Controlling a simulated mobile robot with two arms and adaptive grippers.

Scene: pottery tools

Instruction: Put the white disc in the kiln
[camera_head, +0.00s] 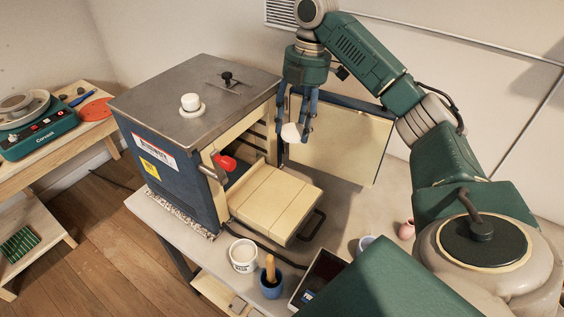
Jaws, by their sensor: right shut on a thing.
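The kiln (172,177) is a blue box with a grey metal top, standing on a table. Its front is open, with the cream-lined door (342,142) swung out to the right. A cream block-lined panel with a dark handle (275,203) sticks out low at the front. The white disc (291,133) is held between the fingers of my right gripper (298,131), shut on it. The disc is in the air in front of the kiln opening, near the door, outside the chamber. Fingers hide part of it. My left gripper is not in view.
A red item (225,162) shows at the kiln opening. A pottery wheel (37,130) sits on a separate left table.

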